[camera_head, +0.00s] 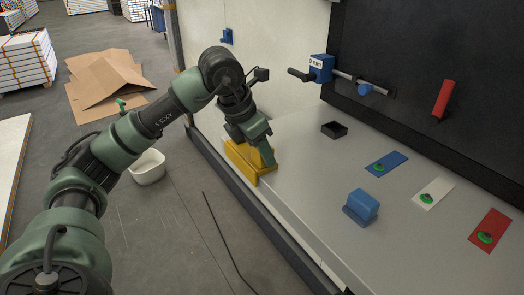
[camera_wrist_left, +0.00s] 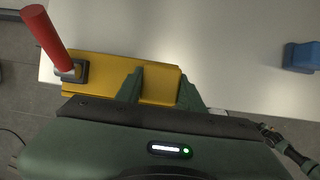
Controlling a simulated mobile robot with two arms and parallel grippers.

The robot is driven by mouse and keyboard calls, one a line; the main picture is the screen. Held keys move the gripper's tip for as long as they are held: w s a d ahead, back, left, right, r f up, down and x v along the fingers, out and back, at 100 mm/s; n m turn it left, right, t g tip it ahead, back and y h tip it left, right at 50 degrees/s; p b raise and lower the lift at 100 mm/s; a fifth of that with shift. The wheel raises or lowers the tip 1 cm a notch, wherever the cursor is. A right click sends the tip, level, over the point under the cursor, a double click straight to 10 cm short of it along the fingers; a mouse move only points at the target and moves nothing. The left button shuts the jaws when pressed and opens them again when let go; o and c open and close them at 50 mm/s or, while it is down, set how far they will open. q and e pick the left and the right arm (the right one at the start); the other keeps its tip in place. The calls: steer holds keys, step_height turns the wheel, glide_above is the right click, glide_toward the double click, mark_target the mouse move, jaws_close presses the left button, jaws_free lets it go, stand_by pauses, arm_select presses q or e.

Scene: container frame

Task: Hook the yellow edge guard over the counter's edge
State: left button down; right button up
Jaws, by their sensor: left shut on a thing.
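The yellow edge guard (camera_head: 240,158) is at the counter's near left edge in the head view. It also shows in the left wrist view (camera_wrist_left: 100,70), against the pale counter top (camera_wrist_left: 200,30). My left gripper (camera_head: 267,155) is shut on the guard. In the left wrist view its green fingers (camera_wrist_left: 160,84) stand with yellow between them. I cannot tell whether the guard rests on the counter or is hooked over its edge; the gripper hides part of it. The grey counter (camera_head: 300,185) runs along the black back panel. My right gripper is not identifiable in either view.
On the counter are a blue block (camera_head: 361,205), a black open box (camera_head: 334,130), and blue (camera_head: 394,159), white (camera_head: 440,187) and red (camera_head: 490,231) plates with green knobs. A white bin (camera_head: 148,167) is on the floor.

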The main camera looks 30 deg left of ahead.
arm_select(q)
steer(key=shift+w+d, duration=0.1)
steer(key=shift+w, duration=0.15)
stand_by(0.7)
steer(key=c, duration=0.8)
jaws_free()
steer(key=b+v, duration=0.1)
steer(key=v, duration=0.6)
steer(key=shift+s+r, duration=0.2)
steer(key=shift+r, duration=0.15)
